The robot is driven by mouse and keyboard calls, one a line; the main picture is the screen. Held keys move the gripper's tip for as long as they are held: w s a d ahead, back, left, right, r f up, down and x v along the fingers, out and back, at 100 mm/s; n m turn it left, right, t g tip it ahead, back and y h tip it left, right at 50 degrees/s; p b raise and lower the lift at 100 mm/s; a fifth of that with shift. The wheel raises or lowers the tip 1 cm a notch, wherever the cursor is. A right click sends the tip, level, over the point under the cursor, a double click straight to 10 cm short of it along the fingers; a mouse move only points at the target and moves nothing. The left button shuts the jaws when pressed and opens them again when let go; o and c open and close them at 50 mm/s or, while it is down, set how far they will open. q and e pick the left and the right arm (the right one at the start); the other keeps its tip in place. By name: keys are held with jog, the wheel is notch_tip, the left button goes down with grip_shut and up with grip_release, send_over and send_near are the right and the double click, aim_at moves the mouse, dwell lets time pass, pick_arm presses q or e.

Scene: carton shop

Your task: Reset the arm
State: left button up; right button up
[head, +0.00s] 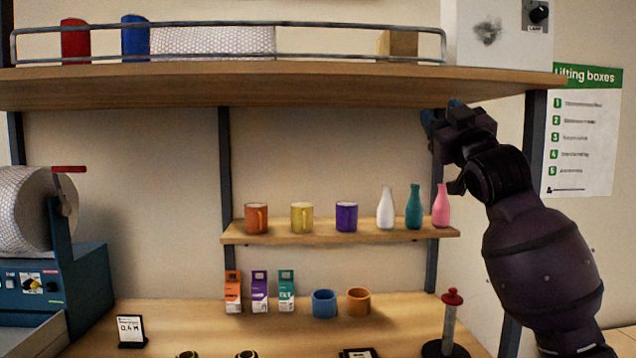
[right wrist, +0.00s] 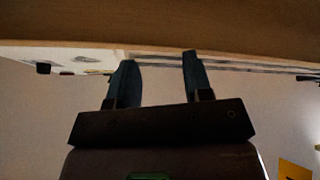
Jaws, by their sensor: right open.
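My right gripper (head: 440,112) is raised at the right of the head view, close to the right end of the upper shelf (head: 270,86). Nothing is between its fingers. In the right wrist view the two blue-green fingers of the right gripper (right wrist: 157,80) stand apart, with the wooden shelf (right wrist: 160,25) across the top of the picture. I cannot tell whether the fingertips touch the shelf. My left gripper is not in view.
The lower shelf (head: 280,238) bears mugs and bottles, including a pink bottle (head: 441,208). Small cartons (head: 259,292) and cups (head: 324,304) stand on the table (head: 190,322) below. A red-topped stand (head: 449,320) is at the right. A bubble-wrap roll (head: 28,210) is at left.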

jog(key=s+d+f+m+g+h, duration=0.15)
jog(key=s+f, duration=0.25)
jog(key=f, duration=1.8)
jog(key=s+f+m+g+h, duration=0.1)
jog(key=s+f+g, duration=0.2)
jog(key=f, duration=1.9)
jog(key=s+d+f+m+g+h, duration=0.1)
jog(key=s+f+g, duration=0.3)
jog(key=s+f, duration=1)
jog(key=s+d+f+m+g+h, duration=0.2)
jog(key=s+d+f+g, duration=0.1)
jog(key=s+f, duration=1.2)
jog(key=shift+m+g, duration=0.35)
jog(key=shift+g, duration=0.1)
jog(key=shift+w+d+f, duration=0.1)
